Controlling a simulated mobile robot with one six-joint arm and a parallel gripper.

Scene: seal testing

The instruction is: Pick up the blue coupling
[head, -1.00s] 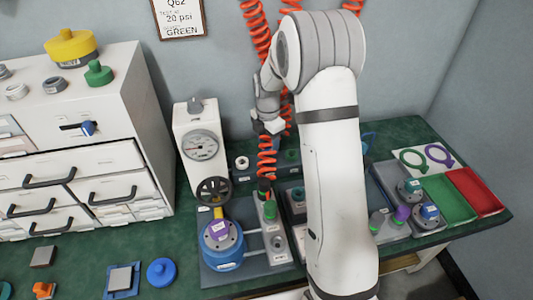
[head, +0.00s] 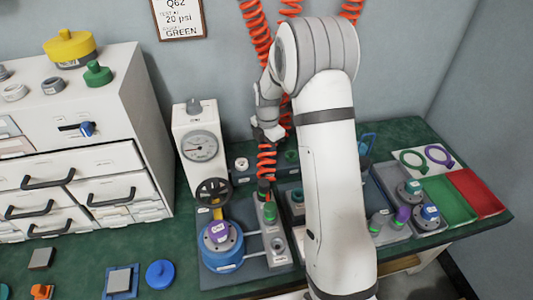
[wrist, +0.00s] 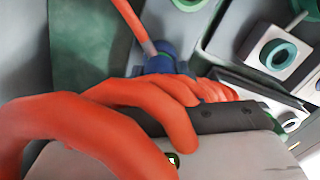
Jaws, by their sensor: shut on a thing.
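The blue coupling (wrist: 160,63) shows in the wrist view at upper middle, with an orange hose running into its top. My gripper (head: 268,133) is shut on it, raised above the back of the bench near the wall. In the wrist view the hose coils and the gripper's dark body cover most of the fingers, so the grip itself is largely hidden. In the head view the coupling is too small and covered to make out.
Coiled orange hoses (head: 256,33) hang around my arm. Green (head: 446,201) and red (head: 473,191) trays lie at the right. White drawers (head: 85,145) fill the left.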

